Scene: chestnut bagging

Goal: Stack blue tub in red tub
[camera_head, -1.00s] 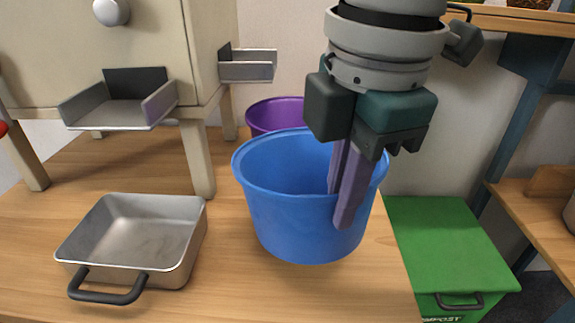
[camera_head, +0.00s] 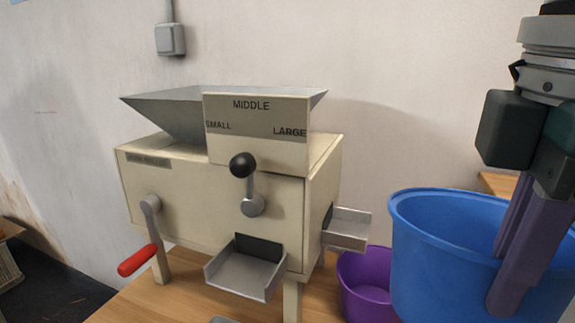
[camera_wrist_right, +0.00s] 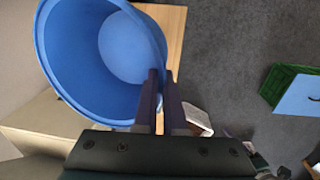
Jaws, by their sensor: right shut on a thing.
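The blue tub (camera_head: 440,262) is at the right of the head view, upright and empty as far as I can see inside. My right gripper (camera_head: 508,290) is shut on its near right wall, one finger inside and one outside. In the right wrist view the blue tub (camera_wrist_right: 75,65) hangs from the right gripper (camera_wrist_right: 160,75), its inside bare. No red tub shows in any view. My left gripper is not in view.
A cream sorting machine (camera_head: 215,195) with a red-handled crank (camera_head: 138,260) and metal chutes (camera_head: 245,270) stands on the wooden table (camera_head: 180,300). A purple tub (camera_head: 365,285) sits beside it, close to the blue tub. A green bin (camera_wrist_right: 285,88) stands on the floor.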

